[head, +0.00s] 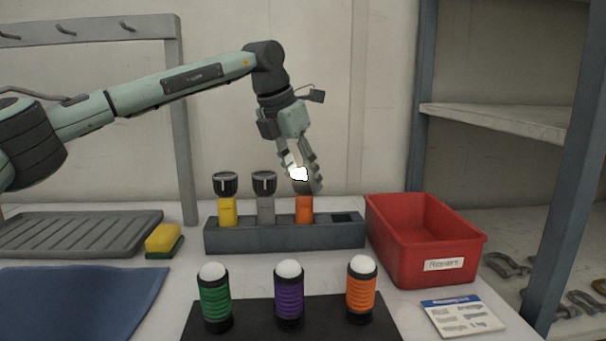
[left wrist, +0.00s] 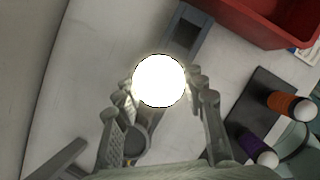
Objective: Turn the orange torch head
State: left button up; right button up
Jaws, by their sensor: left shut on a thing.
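The orange torch (head: 304,211) stands upright in a slot of the grey rack (head: 285,237), third from the left. My left gripper (head: 304,180) comes down from above and is shut on its head. The torch head is largely hidden by the fingers. A bright white glow (head: 298,174) shows at the head, and in the left wrist view the lit lens (left wrist: 159,80) sits between the fingers. My right gripper is not in view.
A yellow torch (head: 227,209) and a grey torch (head: 265,209) stand left of the orange one; the rack's right slot is empty. A red bin (head: 425,240) stands close on the right. In front, green, purple and orange white-topped cylinders (head: 289,293) stand on a black base.

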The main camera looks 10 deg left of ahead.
pick_arm(q)
jog(key=o, duration=1.2)
jog(key=shift+c, duration=0.2)
jog(key=v, duration=1.2)
